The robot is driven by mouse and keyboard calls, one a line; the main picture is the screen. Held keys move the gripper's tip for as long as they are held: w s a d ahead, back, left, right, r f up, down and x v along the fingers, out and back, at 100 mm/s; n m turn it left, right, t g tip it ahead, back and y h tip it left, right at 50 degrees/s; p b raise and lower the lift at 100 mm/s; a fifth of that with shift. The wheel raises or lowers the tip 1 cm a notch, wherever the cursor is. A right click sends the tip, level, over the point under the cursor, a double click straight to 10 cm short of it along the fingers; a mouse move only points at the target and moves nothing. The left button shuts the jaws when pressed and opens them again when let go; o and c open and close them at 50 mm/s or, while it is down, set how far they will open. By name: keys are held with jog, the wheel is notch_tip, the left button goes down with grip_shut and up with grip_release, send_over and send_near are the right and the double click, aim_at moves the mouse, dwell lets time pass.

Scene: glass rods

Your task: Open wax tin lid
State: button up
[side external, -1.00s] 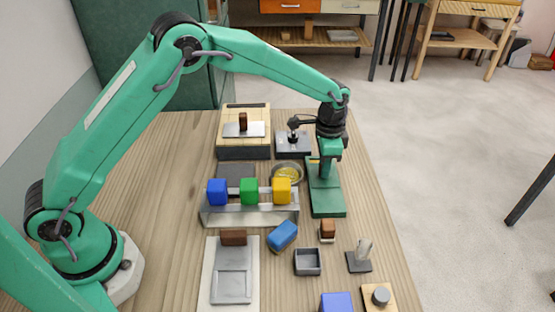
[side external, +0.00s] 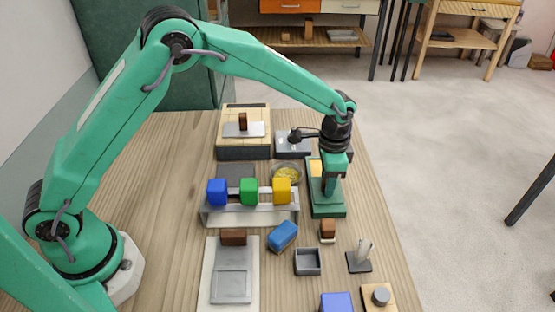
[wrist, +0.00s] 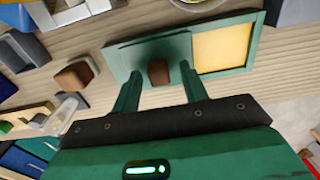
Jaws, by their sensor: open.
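The wax tin is a long green box (side external: 327,210) at the right of the table in the side view. Its green sliding lid (wrist: 125,62) carries a brown knob (wrist: 158,72) and covers the left part of the tin in the wrist view. The right part is uncovered and shows yellow wax (wrist: 222,50), which also shows in the side view (side external: 316,168). My gripper (wrist: 160,72) is open, with one finger on each side of the knob and gaps between. In the side view my gripper (side external: 329,195) is low over the tin and hides the knob.
A rack with blue, green and yellow cubes (side external: 249,213) stands left of the tin. A round dish (side external: 287,174) sits close beside it. A brown-topped block (side external: 328,230), a blue block (side external: 283,236) and a grey box (side external: 307,262) lie in front.

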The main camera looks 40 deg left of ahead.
jog(key=shift+r, duration=3.9)
jog(key=shift+r, duration=0.1)
jog(key=shift+s+a+r, duration=0.1)
jog(key=shift+a+r, duration=0.1)
jog(key=s+a+r+n+t, duration=0.3)
jog(key=s+a+r+n, duration=0.1)
jog(key=s+a+r, duration=0.8)
jog(key=s+a+n+t, duration=0.1)
jog(key=s+a+n, duration=0.1)
jog(key=s+a, duration=0.2)
jog(key=s+a+n+t, duration=0.1)
jog(key=s+a+n, duration=0.2)
jog(key=s, duration=0.8)
jog(key=shift+s+a+r+t, duration=0.15)
jog(key=shift+a+r+t, duration=0.15)
jog(key=shift+a+r, duration=0.1)
